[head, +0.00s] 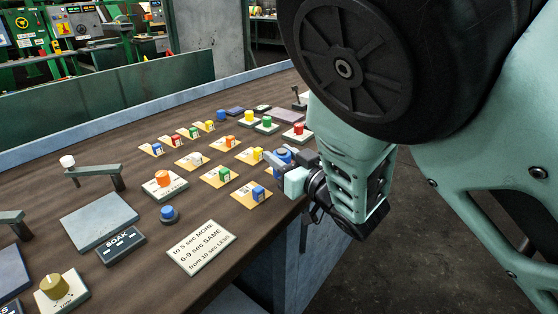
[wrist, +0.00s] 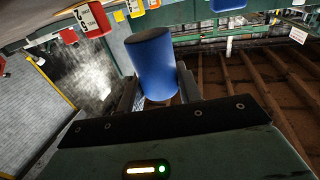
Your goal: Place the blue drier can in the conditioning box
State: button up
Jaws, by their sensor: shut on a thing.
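The blue drier can (wrist: 154,62) stands upright between my gripper's fingers in the wrist view. My gripper (wrist: 160,92) is shut on it. In the head view, my gripper (head: 283,172) is at the table's right edge, and the blue can (head: 283,155) shows only partly behind the fingers. I cannot tell from these frames whether it is clear of the table. No container that I can identify as the conditioning box shows in either view.
Several coloured blocks on yellow cards (head: 220,176) lie left of my gripper on the brown table. A white sign (head: 201,247) with timing text, a SOAK plate (head: 121,245), a grey slab (head: 100,220) and a blue button (head: 168,214) are nearer.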

jog(key=shift+f, duration=1.7)
jog(key=o, duration=1)
jog(key=shift+f, duration=0.15)
